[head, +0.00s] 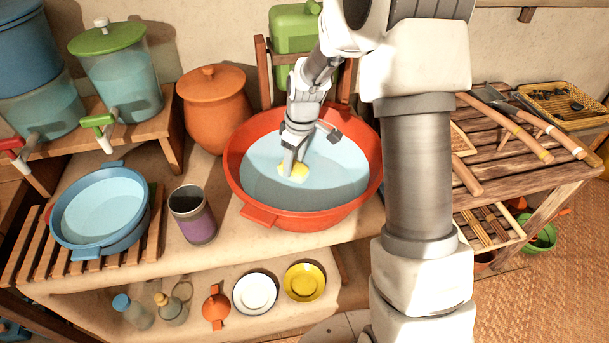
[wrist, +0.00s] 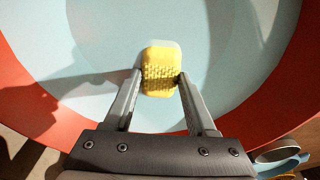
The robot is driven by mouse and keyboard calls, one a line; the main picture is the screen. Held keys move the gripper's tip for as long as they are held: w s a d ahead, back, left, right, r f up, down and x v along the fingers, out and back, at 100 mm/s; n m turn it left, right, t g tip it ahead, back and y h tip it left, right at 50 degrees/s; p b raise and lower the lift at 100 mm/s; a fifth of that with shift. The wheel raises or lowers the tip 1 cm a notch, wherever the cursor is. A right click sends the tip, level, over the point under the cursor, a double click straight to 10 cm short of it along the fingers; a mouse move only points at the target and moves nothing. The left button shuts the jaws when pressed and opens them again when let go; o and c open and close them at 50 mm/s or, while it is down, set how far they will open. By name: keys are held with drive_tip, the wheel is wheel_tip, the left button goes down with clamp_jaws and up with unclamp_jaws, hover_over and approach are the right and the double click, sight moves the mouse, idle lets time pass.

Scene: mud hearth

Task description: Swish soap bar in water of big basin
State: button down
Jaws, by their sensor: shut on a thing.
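The big basin (head: 262,209) is orange-red with two handles and holds pale blue water (head: 337,182). It stands on the earthen counter, and its red wall (wrist: 285,90) curves around the wrist view. The soap bar (wrist: 160,72) is yellow with a bumpy face and rounded corners. My gripper (wrist: 160,80) is shut on the soap bar, one finger on each side. In the head view my gripper (head: 291,166) points down inside the basin, with the soap (head: 294,172) at its tips. The soap's far end looks paler, as if under the water.
A blue basin (head: 62,234) of water sits on a slatted rack at left. A purple-banded cup (head: 195,222) and a clay pot (head: 213,120) stand close to the big basin. A green canister (head: 292,30) stands behind it. Long-handled tools (head: 520,132) lie on the right rack.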

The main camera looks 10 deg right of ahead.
drive_tip(key=d, duration=0.6)
drive_tip(key=shift+a, duration=0.15)
drive_tip(key=shift+a, duration=2.95)
drive_tip(key=d, duration=0.6)
drive_tip(key=shift+a, duration=3)
